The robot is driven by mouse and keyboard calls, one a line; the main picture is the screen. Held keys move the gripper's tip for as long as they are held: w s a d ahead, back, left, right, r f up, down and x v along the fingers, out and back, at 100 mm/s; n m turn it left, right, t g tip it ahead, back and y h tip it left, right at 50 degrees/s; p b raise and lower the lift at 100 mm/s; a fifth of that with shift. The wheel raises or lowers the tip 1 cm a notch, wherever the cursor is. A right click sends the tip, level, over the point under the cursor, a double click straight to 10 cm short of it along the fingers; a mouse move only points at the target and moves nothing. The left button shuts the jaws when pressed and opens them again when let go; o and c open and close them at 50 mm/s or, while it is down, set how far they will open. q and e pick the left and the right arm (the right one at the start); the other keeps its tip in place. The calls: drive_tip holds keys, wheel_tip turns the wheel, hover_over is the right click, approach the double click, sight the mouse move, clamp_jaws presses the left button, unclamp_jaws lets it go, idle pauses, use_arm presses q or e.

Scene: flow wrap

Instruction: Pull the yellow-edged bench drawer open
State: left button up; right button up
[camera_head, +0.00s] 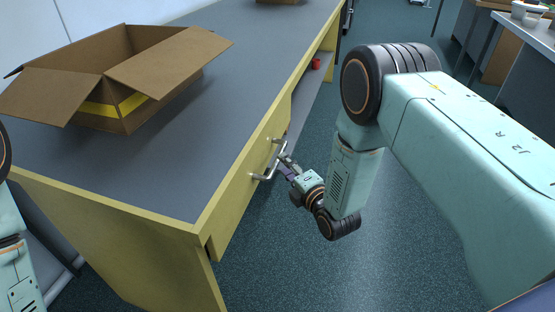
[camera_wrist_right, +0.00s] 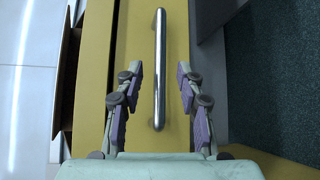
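The yellow drawer front (camera_head: 240,187) is set in the long side of the grey-topped bench and looks close to flush with it. Its metal bar handle (camera_head: 266,176) stands out from the front. My right gripper (camera_head: 287,165) is at the handle, on the aisle side. In the right wrist view the handle (camera_wrist_right: 160,45) runs upright between the two purple-padded fingers. The fingers are open, with a gap on each side of the bar. My left gripper is out of view; only parts of my left arm show at the left edge.
An open cardboard box (camera_head: 122,112) with yellow tape stands on the bench top (camera_head: 240,60). A small red object (camera_head: 316,63) sits in a recess farther along the bench side. The floor (camera_head: 300,265) beside the drawer is clear. Another table (camera_head: 535,45) stands at the far right.

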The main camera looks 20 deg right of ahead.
drive_tip(key=shift+b+x, duration=0.65)
drive_tip(key=shift+x, duration=2)
drive_tip(key=shift+s, duration=0.15)
drive_tip(key=shift+c, duration=1.1)
clamp_jaws()
